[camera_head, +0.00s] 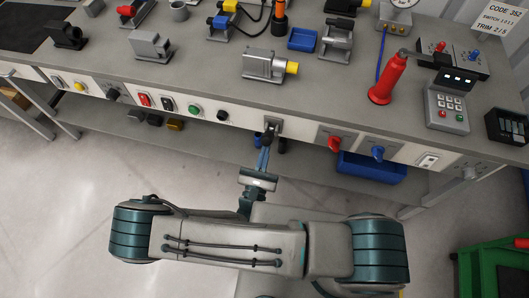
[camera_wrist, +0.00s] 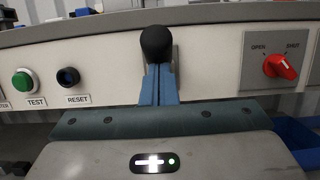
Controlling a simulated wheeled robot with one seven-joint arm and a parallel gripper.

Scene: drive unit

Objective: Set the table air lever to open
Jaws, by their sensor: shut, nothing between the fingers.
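A red rotary lever (camera_wrist: 281,66) sits on a grey plate marked OPEN and SHUT, at the right in the wrist view. Its handle slants down to the right. It also shows on the bench front in the head view (camera_head: 334,143). No name reading table air is legible, so I cannot tell for sure which lever that is. My gripper (camera_wrist: 158,72) is shut and empty, its blue fingers pointing at a black round-ended knob (camera_wrist: 156,42) on the panel, left of the red lever. In the head view my gripper (camera_head: 267,140) is at the bench's front edge; contact is unclear.
A blue lever (camera_head: 378,153) is right of the red one. Green TEST (camera_wrist: 23,81) and dark RESET (camera_wrist: 68,77) buttons are left of my gripper. A blue bin (camera_head: 370,170) stands under the bench. The bench top (camera_head: 215,75) carries several fixtures and a red bottle (camera_head: 388,82).

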